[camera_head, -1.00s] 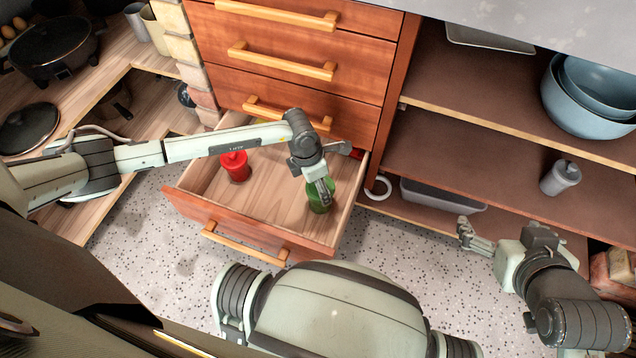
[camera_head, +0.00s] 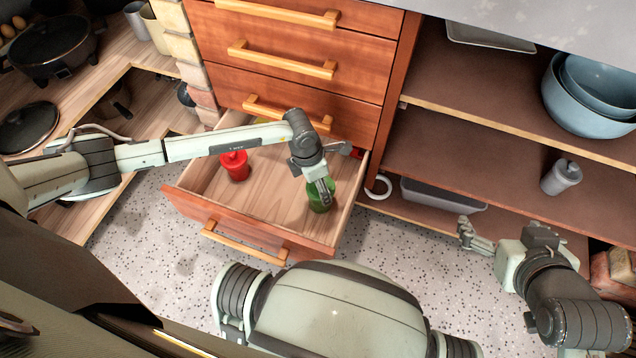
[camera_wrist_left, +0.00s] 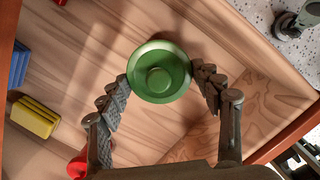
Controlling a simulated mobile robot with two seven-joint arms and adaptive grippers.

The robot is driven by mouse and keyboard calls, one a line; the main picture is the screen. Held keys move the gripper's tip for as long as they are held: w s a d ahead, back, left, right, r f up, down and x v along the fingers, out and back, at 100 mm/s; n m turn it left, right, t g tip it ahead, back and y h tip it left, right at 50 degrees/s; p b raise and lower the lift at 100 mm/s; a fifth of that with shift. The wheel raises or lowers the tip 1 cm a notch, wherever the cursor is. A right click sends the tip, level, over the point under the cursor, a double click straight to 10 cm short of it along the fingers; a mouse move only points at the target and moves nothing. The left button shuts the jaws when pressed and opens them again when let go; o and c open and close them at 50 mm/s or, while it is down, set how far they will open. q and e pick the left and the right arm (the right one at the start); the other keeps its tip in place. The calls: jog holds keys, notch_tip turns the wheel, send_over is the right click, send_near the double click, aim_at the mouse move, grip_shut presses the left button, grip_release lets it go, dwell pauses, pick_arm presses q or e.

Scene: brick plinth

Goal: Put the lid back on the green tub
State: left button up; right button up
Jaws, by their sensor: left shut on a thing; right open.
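The green tub (camera_head: 321,204) stands in the right part of the open drawer (camera_head: 205,212), partly hidden by my left gripper. The round green lid with a central knob (camera_wrist_left: 159,72) faces the left wrist camera and covers what is under it. My left gripper (camera_head: 322,192) points down over the tub; its fingers (camera_wrist_left: 161,84) press on opposite sides of the lid's rim. I cannot tell if the lid sits fully on the tub. My right gripper (camera_head: 465,232) is open and empty, off to the right over the floor.
A red tub (camera_head: 235,166) stands in the drawer's left part. In the left wrist view, a yellow block (camera_wrist_left: 33,117) and a blue block (camera_wrist_left: 18,64) lie in the drawer. Right shelves hold blue bowls (camera_head: 585,110), a grey shaker (camera_head: 560,178) and a grey tray (camera_head: 440,196).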

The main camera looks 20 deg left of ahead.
pick_arm(q)
jog(key=o, duration=0.9)
jog(key=shift+o, duration=0.2)
jog(key=shift+o, duration=1.3)
jog(key=shift+r, duration=0.1)
jog(key=shift+r+p, duration=2.8)
jog(key=shift+r, duration=0.65)
jog(key=shift+c, duration=0.6)
